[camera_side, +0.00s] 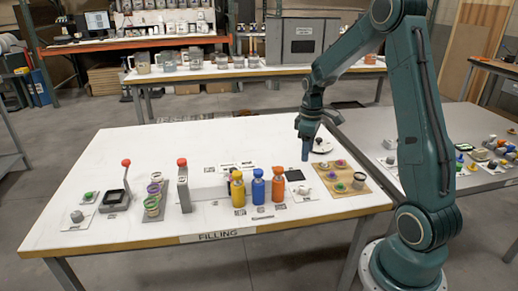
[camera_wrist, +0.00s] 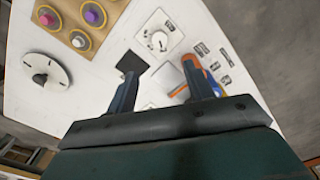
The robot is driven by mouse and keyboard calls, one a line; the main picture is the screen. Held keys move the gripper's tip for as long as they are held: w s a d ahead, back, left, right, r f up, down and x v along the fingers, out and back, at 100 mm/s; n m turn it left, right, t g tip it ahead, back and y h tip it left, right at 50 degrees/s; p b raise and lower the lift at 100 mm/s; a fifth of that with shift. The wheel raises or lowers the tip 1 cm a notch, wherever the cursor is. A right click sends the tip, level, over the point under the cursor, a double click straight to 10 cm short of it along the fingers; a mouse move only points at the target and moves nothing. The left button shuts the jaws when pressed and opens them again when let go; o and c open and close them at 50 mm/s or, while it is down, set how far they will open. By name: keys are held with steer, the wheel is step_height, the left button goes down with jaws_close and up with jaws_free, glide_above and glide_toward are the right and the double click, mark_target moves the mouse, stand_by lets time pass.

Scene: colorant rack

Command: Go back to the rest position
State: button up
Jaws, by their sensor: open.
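My gripper (camera_side: 305,150) hangs above the back right part of the white table (camera_side: 120,147), pointing down, to the left of a round white dial plate (camera_side: 321,146). In the wrist view, the two fingers of my gripper (camera_wrist: 162,92) stand apart with nothing held between them. The table top and part of the orange bottle (camera_wrist: 190,70) show beyond the fingers. The lower part of the wrist view is filled by my own gripper body.
Yellow (camera_side: 238,189), blue (camera_side: 258,187) and orange (camera_side: 278,184) bottles stand in a row near the front. A red-topped grey post (camera_side: 183,180) stands left. The table's back left is clear.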

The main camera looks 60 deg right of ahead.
steer(key=shift+r, duration=0.15)
steer(key=s+a+r+m+t, duration=0.15)
steer(key=s+a+r, duration=0.25)
steer(key=a+r, duration=0.9)
steer(key=s+a+r+t, duration=0.3)
steer(key=s+a+t, duration=0.1)
steer(key=s+a, duration=0.7)
steer(key=shift+s+a+m, duration=0.15)
steer(key=shift+s+m, duration=0.3)
steer(key=shift+s, duration=0.1)
